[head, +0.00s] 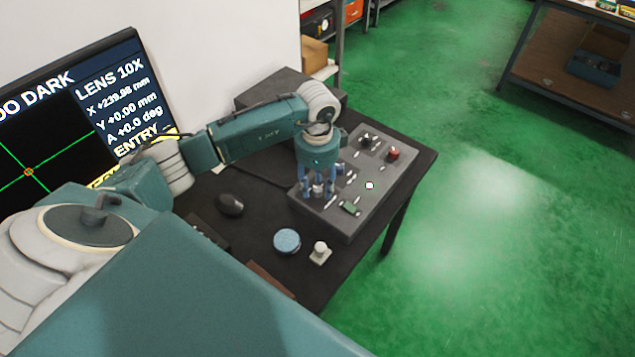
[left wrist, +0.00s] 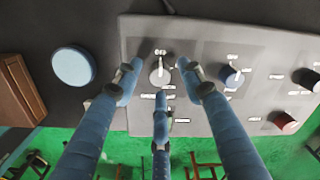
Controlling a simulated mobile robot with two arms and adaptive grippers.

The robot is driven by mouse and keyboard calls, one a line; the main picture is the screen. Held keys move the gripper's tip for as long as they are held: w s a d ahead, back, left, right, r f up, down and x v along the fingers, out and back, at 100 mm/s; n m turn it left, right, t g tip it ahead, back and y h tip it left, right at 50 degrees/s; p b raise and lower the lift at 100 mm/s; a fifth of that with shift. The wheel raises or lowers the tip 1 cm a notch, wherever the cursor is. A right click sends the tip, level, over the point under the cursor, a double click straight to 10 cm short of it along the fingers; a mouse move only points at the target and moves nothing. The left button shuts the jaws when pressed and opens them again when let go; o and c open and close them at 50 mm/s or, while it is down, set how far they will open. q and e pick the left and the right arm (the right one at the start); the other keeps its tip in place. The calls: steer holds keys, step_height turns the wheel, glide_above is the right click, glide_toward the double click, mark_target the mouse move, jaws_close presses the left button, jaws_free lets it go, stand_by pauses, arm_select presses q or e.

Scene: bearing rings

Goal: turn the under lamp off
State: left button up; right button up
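The grey control box (head: 330,213) stands on the dark table and carries several knobs and buttons. My left gripper (head: 318,190) points down over the near left part of its panel. In the left wrist view, a pale grey knob (left wrist: 160,72) sits between the three spread fingers of my left gripper (left wrist: 160,78). Small gaps show between the fingertips and the knob, so the gripper looks open around it. A label that seems to read OFF is above the knob. I cannot tell which knob belongs to the under lamp. My right gripper is not in view.
A blue knob (left wrist: 232,76), a black knob (left wrist: 306,78) and a red knob (left wrist: 286,123) sit further along the panel. A screen (head: 70,110) shows "DARK" and "LENS 10X". A mouse (head: 230,204), a blue disc (head: 287,241) and a small pale part (head: 320,252) lie on the table.

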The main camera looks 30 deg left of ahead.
mark_target(316, 190)
arm_select(q)
step_height(316, 190, up, 12)
steer(key=shift+s, duration=0.15)
steer(key=shift+s, duration=0.1)
stand_by(0.4)
